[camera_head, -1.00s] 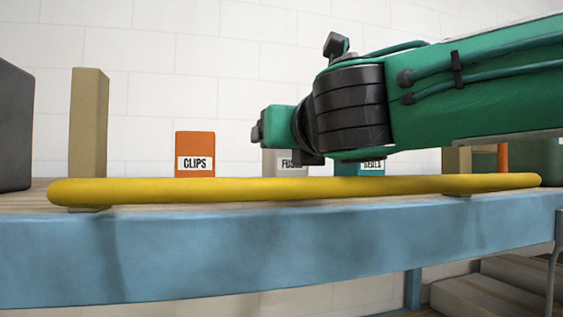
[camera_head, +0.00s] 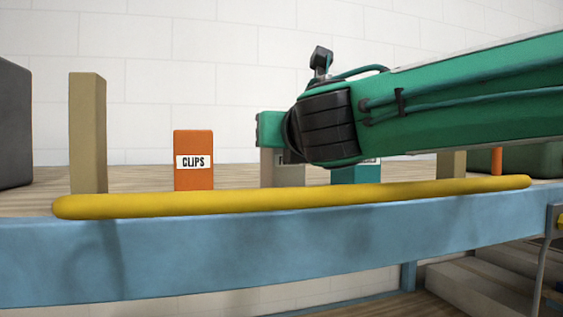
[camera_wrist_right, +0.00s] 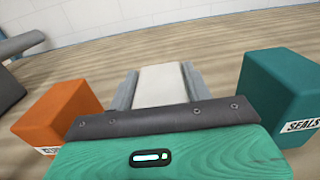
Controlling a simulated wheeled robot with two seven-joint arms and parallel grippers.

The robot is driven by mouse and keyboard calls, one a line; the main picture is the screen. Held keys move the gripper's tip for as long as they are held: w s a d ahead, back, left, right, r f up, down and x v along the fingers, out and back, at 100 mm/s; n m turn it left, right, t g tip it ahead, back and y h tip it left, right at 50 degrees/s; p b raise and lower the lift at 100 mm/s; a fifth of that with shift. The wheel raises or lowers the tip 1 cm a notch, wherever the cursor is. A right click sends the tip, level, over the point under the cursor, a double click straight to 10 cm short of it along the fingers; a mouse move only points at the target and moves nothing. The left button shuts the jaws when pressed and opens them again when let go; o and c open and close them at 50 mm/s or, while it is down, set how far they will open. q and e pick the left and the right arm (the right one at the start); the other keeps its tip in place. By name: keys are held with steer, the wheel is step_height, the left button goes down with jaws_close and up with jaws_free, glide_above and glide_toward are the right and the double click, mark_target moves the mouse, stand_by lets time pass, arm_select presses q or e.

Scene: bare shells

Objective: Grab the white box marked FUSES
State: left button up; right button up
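The white box marked FUSES (camera_head: 286,174) stands on the wooden shelf behind my right arm in the head view. Its upper part and most of its label are hidden by my right gripper (camera_wrist_right: 160,85). In the right wrist view the plain pale top of the white box (camera_wrist_right: 162,87) lies between my two grey fingers, one along each side. The fingers are spread wide; any gap between them and the box is too small to make out. The box appears to rest on the shelf. My left gripper is in neither view.
An orange CLIPS box (camera_head: 194,168) stands left of the white box, a teal SEALS box (camera_wrist_right: 283,97) right of it. A yellow bar (camera_head: 300,197) runs along the blue shelf front (camera_head: 250,250).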

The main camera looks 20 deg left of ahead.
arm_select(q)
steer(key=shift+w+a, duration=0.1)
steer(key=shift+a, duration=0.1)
arm_select(e)
steer(key=shift+a, duration=0.1)
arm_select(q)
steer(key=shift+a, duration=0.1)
